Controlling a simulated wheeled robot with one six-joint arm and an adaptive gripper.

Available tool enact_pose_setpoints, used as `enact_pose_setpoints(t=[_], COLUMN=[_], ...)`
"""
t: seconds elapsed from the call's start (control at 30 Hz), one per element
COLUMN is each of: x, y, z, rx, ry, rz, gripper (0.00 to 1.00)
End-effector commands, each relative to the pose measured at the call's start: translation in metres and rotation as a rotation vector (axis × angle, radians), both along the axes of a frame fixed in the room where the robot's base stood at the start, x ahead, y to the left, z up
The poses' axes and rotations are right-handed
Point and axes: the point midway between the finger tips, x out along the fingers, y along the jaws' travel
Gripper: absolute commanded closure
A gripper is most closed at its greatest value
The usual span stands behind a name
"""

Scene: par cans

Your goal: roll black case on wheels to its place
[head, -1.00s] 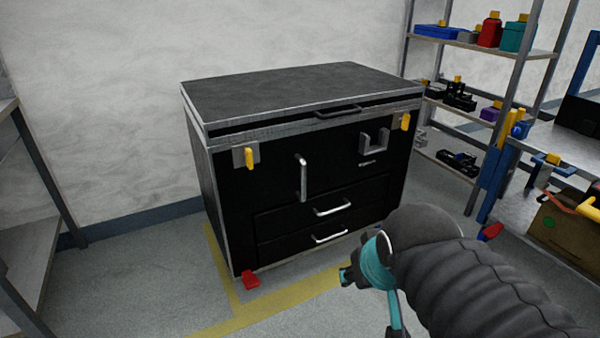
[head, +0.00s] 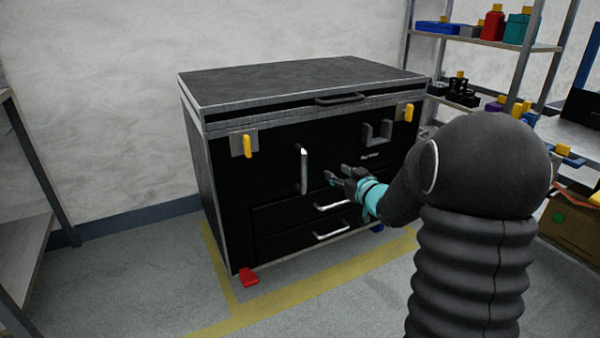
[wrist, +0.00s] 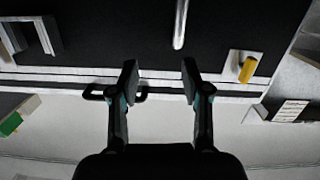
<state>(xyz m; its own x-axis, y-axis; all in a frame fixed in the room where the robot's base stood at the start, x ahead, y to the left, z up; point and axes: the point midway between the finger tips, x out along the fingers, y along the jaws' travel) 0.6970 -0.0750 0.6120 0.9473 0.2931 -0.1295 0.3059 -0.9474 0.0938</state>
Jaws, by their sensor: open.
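The black case (head: 225,180) has silver edges, yellow latches, two drawers and a vertical silver handle (head: 304,170) on its front. It stands against the wall, with a yellow floor line (head: 310,287) along its front and left side. A red pedal (head: 248,277) shows at its lower left corner. My gripper (head: 336,178) is in front of the case, to the right of the vertical handle and apart from it. In the wrist view my gripper (wrist: 160,80) has its fingers spread with nothing between them. The vertical handle (wrist: 181,25) shows beyond the fingers there. The wheels are mostly hidden.
A metal shelf (head: 490,42) with coloured boxes stands at the right rear. Another shelf (head: 30,190) stands at the left edge. The floor in front of the case is clear.

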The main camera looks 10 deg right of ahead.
Motion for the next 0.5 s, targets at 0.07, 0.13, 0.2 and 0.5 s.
enact_pose_setpoints(t=[0.07, 0.13, 0.2, 0.5], x=[0.007, 0.008, 0.009, 0.019], y=[0.001, 0.003, 0.005, 0.014], z=[-0.024, -0.036, -0.044, -0.051], rx=[0.043, 0.077, 0.104, 0.139], ry=[-0.025, -0.046, -0.061, -0.082], rz=[0.066, 0.117, 0.156, 0.208], gripper=[0.53, 0.53, 0.53, 0.53])
